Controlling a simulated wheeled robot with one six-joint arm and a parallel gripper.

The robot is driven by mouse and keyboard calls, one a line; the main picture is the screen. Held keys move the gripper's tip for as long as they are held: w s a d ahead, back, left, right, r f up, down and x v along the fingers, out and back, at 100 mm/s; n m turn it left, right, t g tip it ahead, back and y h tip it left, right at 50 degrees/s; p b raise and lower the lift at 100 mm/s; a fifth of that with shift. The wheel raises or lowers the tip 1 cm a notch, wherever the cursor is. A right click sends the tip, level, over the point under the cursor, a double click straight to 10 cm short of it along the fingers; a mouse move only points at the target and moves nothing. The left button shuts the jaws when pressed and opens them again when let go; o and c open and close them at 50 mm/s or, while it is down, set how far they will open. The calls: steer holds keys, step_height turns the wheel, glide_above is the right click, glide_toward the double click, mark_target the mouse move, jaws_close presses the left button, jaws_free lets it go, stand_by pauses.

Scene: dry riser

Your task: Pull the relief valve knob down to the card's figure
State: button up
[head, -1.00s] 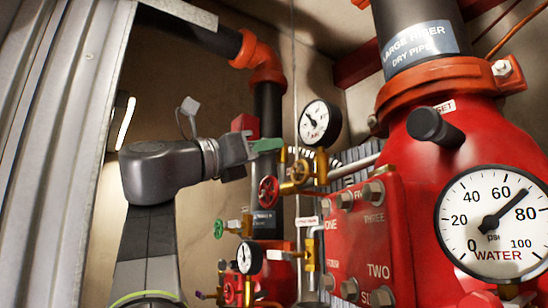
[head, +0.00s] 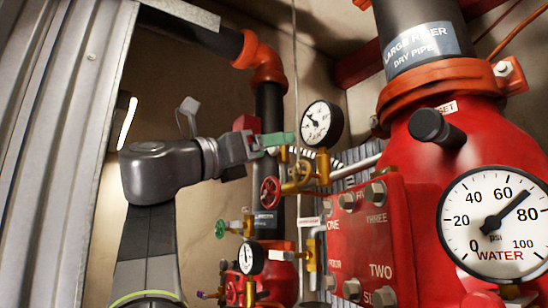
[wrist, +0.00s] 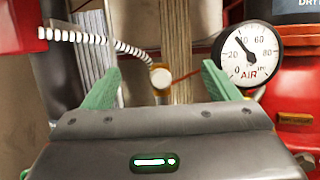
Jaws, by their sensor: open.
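My gripper (head: 282,139) is open, with green fingers, beside the upper brass fittings in the head view. In the wrist view its fingers (wrist: 160,85) stand well apart. A small brass, pale-faced round fitting (wrist: 160,77) shows between and beyond them, apparently untouched; it may be the relief valve knob, but I cannot tell. The AIR gauge (wrist: 248,53) is right of the right finger, its needle pointing up-left near 40. The same gauge seems to show in the head view (head: 321,124). I cannot make out a card with a figure.
A large red valve body (head: 440,145) with a WATER gauge (head: 493,222) fills the right side. A red handwheel (head: 270,191), brass pipework and a smaller gauge (head: 250,257) sit below my gripper. A ribbed white hose (wrist: 95,40) runs close to the left finger.

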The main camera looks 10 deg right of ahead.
steer(key=s+a, duration=0.2)
steer(key=a, duration=0.5)
steer(key=shift+s+a, duration=0.2)
steer(key=shift+s, duration=0.15)
steer(key=w+d, duration=0.3)
steer(key=d, duration=0.5)
stand_by(0.3)
stand_by(0.4)
